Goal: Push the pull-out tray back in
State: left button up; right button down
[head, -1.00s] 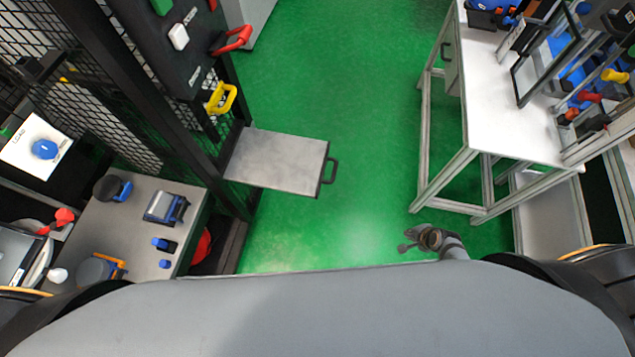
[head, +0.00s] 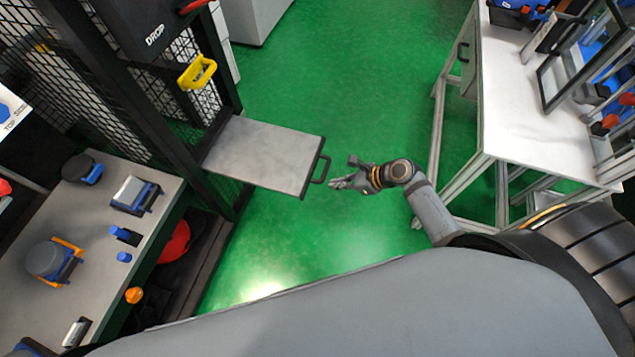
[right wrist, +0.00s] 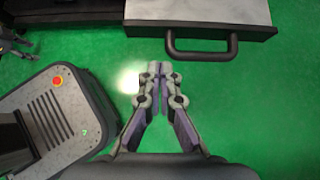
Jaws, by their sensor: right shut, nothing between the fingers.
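The pull-out tray (head: 262,152) is a flat grey plate sticking out to the right from the black mesh tower in the head view. Its dark handle (head: 321,168) is on its right edge. My right gripper (head: 337,183) is shut and empty, just to the right of the handle and apart from it in the head view. In the right wrist view the tray (right wrist: 196,12) and its handle (right wrist: 201,50) are at the top, ahead of the shut fingertips (right wrist: 154,68), with a gap of green floor showing between.
The black mesh tower (head: 140,105) stands left of the tray, with a yellow handle (head: 197,73) on it. A grey bench (head: 98,215) with blue-and-black items is at lower left. A white-topped table (head: 520,110) is at right. Green floor (head: 330,80) is clear between.

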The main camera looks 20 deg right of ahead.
aim_at(308, 182)
jog(key=w+a, duration=0.1)
jog(key=w+a+f, duration=0.1)
jog(key=a, duration=0.1)
jog(key=w+a+f, duration=0.1)
jog(key=shift+a+b, duration=0.25)
jog(key=shift+b, duration=0.1)
jog(key=shift+w+a, duration=0.15)
jog(key=shift+a, duration=0.2)
pick_arm(q)
jog(key=shift+s+d+f, duration=0.15)
jog(key=shift+s+f, duration=0.2)
jog(key=shift+f, duration=0.3)
jog(key=shift+r, duration=0.1)
pick_arm(e)
jog(key=shift+w+a, duration=0.1)
